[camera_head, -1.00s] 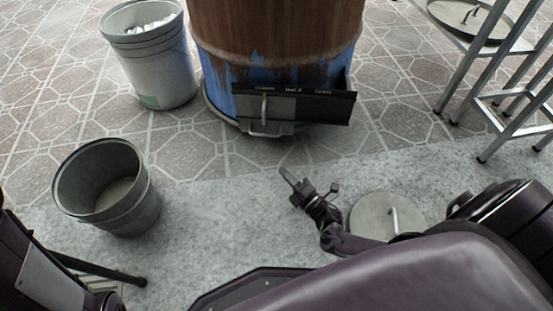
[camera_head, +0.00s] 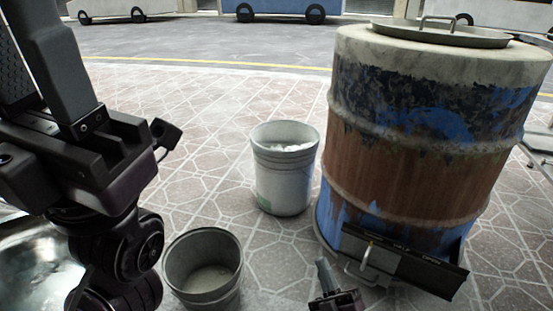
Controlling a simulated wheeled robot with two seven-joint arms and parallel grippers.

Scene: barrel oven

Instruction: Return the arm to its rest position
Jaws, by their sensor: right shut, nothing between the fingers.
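My right gripper (camera_head: 324,272) shows small at the bottom edge in the head view, in front of the barrel oven (camera_head: 415,165). Its fingers are shut with nothing between them, and its arm is out of the picture. The oven is a brown and blue barrel with a flat metal lid (camera_head: 440,36) on top and an open black flap (camera_head: 405,268) low on its front. My left arm and gripper (camera_head: 60,70) fill the left side, close to the camera and pointing up. The picture cuts it off, and I cannot tell whether it is open.
A light metal bin (camera_head: 285,178) with white contents stands left of the oven. A shiny metal surface (camera_head: 30,265) lies at the lower left.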

